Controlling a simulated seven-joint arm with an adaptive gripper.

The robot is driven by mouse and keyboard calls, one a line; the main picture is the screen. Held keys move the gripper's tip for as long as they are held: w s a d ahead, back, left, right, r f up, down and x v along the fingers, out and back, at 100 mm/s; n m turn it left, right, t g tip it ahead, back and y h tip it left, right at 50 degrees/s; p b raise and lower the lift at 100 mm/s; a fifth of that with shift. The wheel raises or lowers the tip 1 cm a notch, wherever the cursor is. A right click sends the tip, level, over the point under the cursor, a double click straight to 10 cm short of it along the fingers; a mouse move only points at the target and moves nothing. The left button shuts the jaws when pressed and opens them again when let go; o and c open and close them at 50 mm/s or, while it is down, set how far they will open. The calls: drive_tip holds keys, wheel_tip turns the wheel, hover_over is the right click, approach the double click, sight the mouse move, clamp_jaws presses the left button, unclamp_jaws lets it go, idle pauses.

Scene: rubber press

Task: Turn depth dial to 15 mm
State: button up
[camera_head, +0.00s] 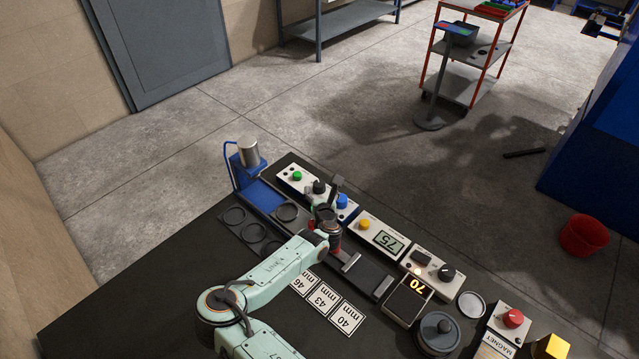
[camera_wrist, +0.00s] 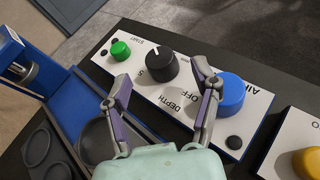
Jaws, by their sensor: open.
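The depth dial is a black round knob (camera_wrist: 161,66) with a white pointer line. It sits on a white sloped panel (camera_wrist: 178,98) between a green button (camera_wrist: 120,50) and a large blue button (camera_wrist: 230,92). In the head view the knob (camera_head: 319,187) shows beside my gripper. My gripper (camera_wrist: 162,74) is open and empty, its fingers on either side of the knob in the wrist view. Whether they touch it is unclear.
A blue fixture with a metal cylinder (camera_head: 248,152) stands left of the panel. Round black trays (camera_head: 256,232) lie nearer.

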sight(320, 185)
drive_tip(key=shift+x, duration=2.3)
clamp_jaws()
